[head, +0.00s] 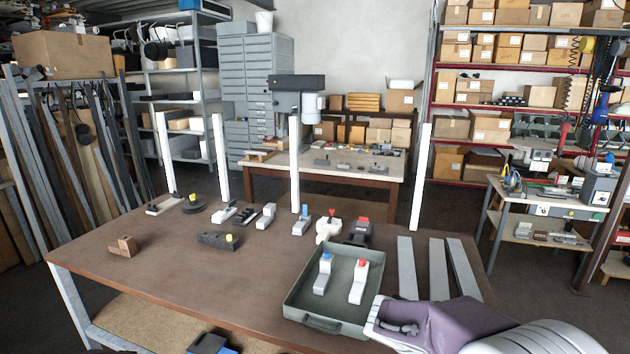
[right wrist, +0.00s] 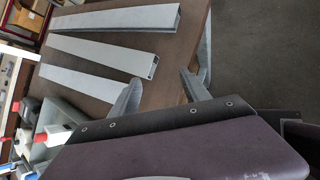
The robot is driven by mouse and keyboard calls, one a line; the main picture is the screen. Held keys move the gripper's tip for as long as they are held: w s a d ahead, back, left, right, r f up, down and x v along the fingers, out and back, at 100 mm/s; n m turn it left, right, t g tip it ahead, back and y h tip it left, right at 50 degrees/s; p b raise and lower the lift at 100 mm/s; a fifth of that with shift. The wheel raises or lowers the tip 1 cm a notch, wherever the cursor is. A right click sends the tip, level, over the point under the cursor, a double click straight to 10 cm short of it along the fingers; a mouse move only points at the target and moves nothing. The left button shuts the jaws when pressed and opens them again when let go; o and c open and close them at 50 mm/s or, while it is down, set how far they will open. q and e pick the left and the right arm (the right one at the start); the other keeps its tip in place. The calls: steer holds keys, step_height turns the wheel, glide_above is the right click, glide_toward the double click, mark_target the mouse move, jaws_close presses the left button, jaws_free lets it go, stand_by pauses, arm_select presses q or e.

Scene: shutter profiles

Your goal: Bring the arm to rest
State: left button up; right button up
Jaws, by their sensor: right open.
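My right arm comes in from the bottom right of the head view. Its purple-grey gripper (head: 392,326) is over the table's front right, beside the front right corner of the grey tray (head: 303,318). In the right wrist view the two grey fingers of this gripper (right wrist: 160,78) stand apart with nothing between them. Three light grey profiles (head: 437,268) lie side by side on the table to the right of the tray. They also show beyond the fingers in the right wrist view (right wrist: 105,56). My left gripper is not in view.
The brown table (head: 150,265) has bare room at its front left. The tray holds a blue-topped piece (head: 324,275) and a red-topped piece (head: 358,281). Several small fixtures and a wooden block (head: 122,246) stand on the table. Several white upright posts (head: 294,165) rise along its back.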

steer(key=s+f+m+g+y+b, duration=0.2)
steer(key=s+f+m+g+y, duration=0.15)
steer(key=s+f+m, duration=0.75)
arm_select(q)
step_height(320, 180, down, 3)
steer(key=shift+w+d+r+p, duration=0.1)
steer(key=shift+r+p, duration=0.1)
steer(key=shift+p, duration=0.1)
arm_select(e)
steer(key=s+a+f+m+y, duration=0.1)
steer(key=s+a+m+y, duration=0.2)
steer(key=a+m, duration=0.4)
steer(key=shift+s+a+f+m+y, duration=0.15)
steer(key=shift+s+a+m+y, duration=0.25)
steer(key=shift+m, duration=0.5)
steer(key=shift+t, duration=0.25)
